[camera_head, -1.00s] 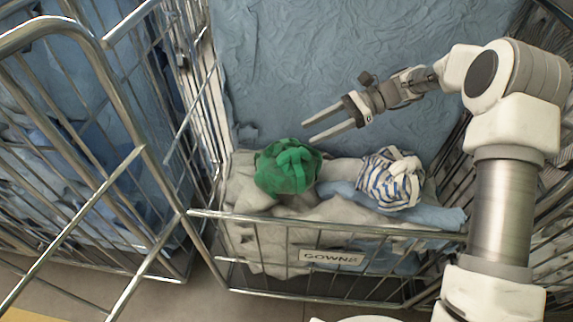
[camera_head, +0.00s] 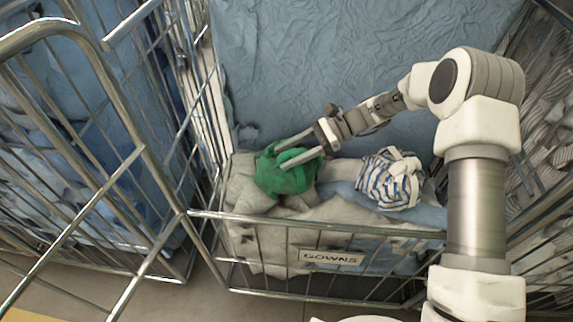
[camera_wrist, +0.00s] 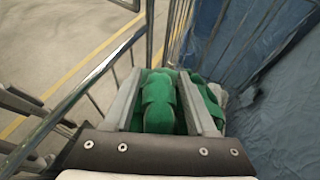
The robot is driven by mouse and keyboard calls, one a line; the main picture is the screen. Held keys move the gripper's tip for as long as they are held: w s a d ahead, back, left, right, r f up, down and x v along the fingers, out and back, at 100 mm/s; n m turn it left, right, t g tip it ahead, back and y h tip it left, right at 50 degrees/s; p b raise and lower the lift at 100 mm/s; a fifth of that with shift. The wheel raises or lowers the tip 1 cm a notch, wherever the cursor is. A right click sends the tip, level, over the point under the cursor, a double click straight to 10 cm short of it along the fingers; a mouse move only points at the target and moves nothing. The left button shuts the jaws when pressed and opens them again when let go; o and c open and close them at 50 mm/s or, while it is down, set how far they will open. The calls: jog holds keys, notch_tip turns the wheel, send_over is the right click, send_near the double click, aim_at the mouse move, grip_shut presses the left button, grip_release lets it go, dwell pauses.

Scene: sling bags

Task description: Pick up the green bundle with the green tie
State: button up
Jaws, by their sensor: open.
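The green bundle (camera_head: 284,178) lies on pale cloth at the left of the wire cage cart, its green tie a band on top. My gripper (camera_head: 279,156) is open, with its two fingers reaching over the top of the bundle from the right. In the wrist view the bundle (camera_wrist: 158,88) shows between and beyond the fingers of my gripper (camera_wrist: 154,95), with a thick green band running between them. Whether the fingers touch the cloth I cannot tell. The lower part of the bundle is hidden.
A blue-and-white striped bundle (camera_head: 389,180) lies to the right. The cart's front wire rail (camera_head: 330,222) carries a GOWNS label (camera_head: 331,257). Wire side panels (camera_head: 205,90) stand close at the left. A blue crumpled sheet (camera_head: 330,60) covers the back.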

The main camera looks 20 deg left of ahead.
grip_shut()
dwell(1.4)
